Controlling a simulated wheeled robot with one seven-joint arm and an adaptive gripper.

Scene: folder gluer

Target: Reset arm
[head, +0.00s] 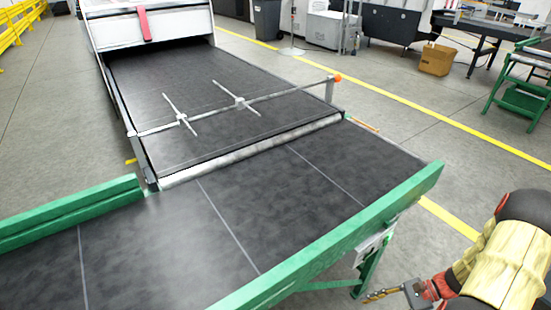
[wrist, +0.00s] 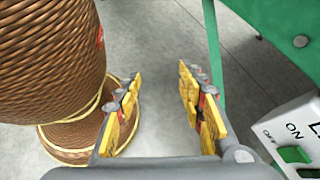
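My gripper (wrist: 160,105) is in the wrist view with its two yellow-padded fingers apart. Nothing is between them; grey floor shows through the gap. In the head view my gripper (head: 388,293) is low at the right, beside the green frame of the conveyor table, and my arm comes in from the right edge. A grey switch box (wrist: 295,130) marked ON and OFF, with a green switch, is right of the fingers in the wrist view, apart from them. The box (head: 375,245) is also on the outer side of the green rail in the head view.
A dark conveyor table with green rails (head: 345,230) fills the front. Behind it is a dark belt (head: 220,85) with a crossbar. A green leg (wrist: 213,60) stands close to the right finger. Open floor (head: 410,140) lies to the right. A cardboard box (head: 436,60) is far off.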

